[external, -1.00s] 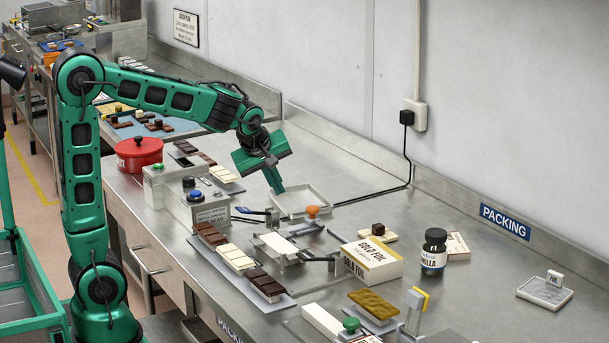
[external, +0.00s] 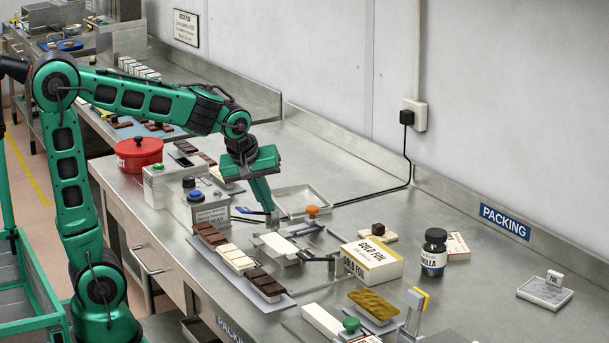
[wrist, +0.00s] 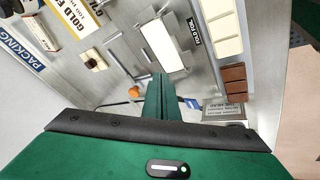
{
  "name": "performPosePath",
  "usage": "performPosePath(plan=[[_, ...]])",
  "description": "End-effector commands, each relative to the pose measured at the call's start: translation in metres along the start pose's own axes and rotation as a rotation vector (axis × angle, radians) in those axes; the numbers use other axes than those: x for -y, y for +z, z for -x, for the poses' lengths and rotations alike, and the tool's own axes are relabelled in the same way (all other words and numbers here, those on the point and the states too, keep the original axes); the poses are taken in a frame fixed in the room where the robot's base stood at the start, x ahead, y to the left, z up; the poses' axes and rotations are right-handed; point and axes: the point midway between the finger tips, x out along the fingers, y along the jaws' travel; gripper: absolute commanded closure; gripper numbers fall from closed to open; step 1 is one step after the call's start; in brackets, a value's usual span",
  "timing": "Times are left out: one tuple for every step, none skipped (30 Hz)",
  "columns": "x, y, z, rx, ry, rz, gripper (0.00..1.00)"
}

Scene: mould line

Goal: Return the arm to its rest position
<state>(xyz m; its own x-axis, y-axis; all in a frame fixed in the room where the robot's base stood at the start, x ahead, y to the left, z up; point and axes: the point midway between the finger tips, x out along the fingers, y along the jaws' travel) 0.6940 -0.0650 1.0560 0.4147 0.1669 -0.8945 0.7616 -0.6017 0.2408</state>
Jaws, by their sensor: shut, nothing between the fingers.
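My green arm reaches over the steel bench from the left in the external view. My gripper (external: 268,210) points down with its fingers together, nothing between them. Its tips are near the left edge of a shallow white-rimmed tray (external: 302,213) and behind the small press with a white plate (external: 274,243). I cannot tell whether the tips touch anything there. In the wrist view the shut fingers (wrist: 160,82) point toward that white plate (wrist: 163,45).
A grey box with a blue button (external: 207,208) stands just left of my gripper. A chocolate tray (external: 240,262), a gold foil box (external: 372,262), a dark jar (external: 433,252) and an orange knob (external: 312,211) are nearby. A red pot (external: 138,154) stands behind. The bench's right rear is mostly clear.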

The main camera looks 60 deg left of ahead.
Motion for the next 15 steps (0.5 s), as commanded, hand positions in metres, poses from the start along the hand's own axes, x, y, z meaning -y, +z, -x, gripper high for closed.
performPosePath(plan=[[0.009,0.03,0.007,0.05,0.001,-0.135,1.0],[0.016,0.049,0.01,0.083,0.0,-0.225,1.0],[0.026,0.073,0.015,0.127,0.001,-0.346,1.0],[0.034,0.091,0.018,0.159,0.003,-0.438,1.0],[0.042,0.108,0.022,0.19,0.007,-0.53,1.0],[0.055,0.131,0.028,0.232,0.012,-0.652,1.0],[0.065,0.147,0.031,0.262,0.016,-0.743,1.0],[0.076,0.161,0.035,0.291,0.021,-0.831,1.0],[0.09,0.179,0.039,0.328,0.029,-0.942,1.0],[0.1,0.192,0.042,0.353,0.036,-1.021,1.0],[0.11,0.203,0.045,0.378,0.041,-1.096,1.0],[0.122,0.215,0.049,0.407,0.049,-1.184,1.0],[0.13,0.223,0.051,0.426,0.055,-1.242,1.0],[0.138,0.23,0.053,0.444,0.06,-1.295,1.0],[0.147,0.238,0.055,0.463,0.066,-1.354,1.0]])
